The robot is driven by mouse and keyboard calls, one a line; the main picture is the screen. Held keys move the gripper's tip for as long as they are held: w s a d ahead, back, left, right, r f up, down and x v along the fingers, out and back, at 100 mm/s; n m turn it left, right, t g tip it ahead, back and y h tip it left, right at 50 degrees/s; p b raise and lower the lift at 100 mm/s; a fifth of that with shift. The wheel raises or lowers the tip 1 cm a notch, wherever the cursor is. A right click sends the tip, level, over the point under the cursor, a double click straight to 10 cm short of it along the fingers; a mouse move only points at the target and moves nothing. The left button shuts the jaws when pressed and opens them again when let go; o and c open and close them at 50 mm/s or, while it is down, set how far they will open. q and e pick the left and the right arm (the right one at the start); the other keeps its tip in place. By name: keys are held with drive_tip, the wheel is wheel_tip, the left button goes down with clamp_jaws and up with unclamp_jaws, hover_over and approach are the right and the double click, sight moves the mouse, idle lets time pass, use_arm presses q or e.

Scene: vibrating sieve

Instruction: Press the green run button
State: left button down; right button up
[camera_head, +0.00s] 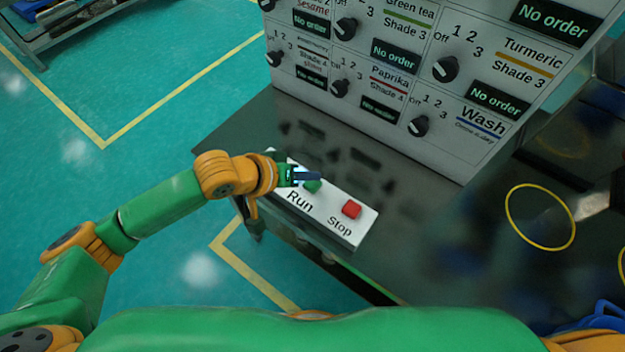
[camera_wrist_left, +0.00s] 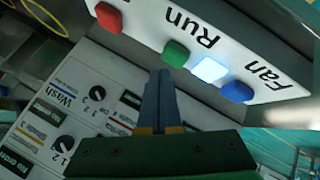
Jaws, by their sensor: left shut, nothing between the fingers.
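The green run button (camera_head: 313,187) sits on a white panel (camera_head: 345,233) beside the printed word "Run", partly covered by my left gripper in the head view. My left gripper (camera_head: 317,177) is shut and empty, its fingers over or right beside the button. In the left wrist view the closed fingertips (camera_wrist_left: 160,73) end just short of the green button (camera_wrist_left: 176,54) in the picture. I cannot tell whether they touch it. A red stop button (camera_head: 351,209) is on the same panel. My right gripper is not in view.
A lit white square (camera_wrist_left: 209,69) and a blue button (camera_wrist_left: 238,91) near the word "Fan" share the panel. A white board (camera_head: 400,85) with several black knobs and "No order" displays stands behind. A yellow ring (camera_head: 540,187) marks the dark tabletop (camera_head: 440,225) at right.

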sight(309, 186)
use_arm(q)
drive_tip(key=shift+f, duration=0.15)
idle(0.6)
drive_tip(key=shift+f, duration=0.25)
drive_tip(key=shift+f, duration=0.5)
idle(0.6)
drive_tip(key=shift+r, duration=0.1)
drive_tip(key=shift+r+p, duration=0.8)
drive_tip(key=shift+p, duration=0.4)
drive_tip(key=shift+r, duration=0.1)
wheel_tip(309, 186, up, 5)
drive_tip(key=p, duration=0.6)
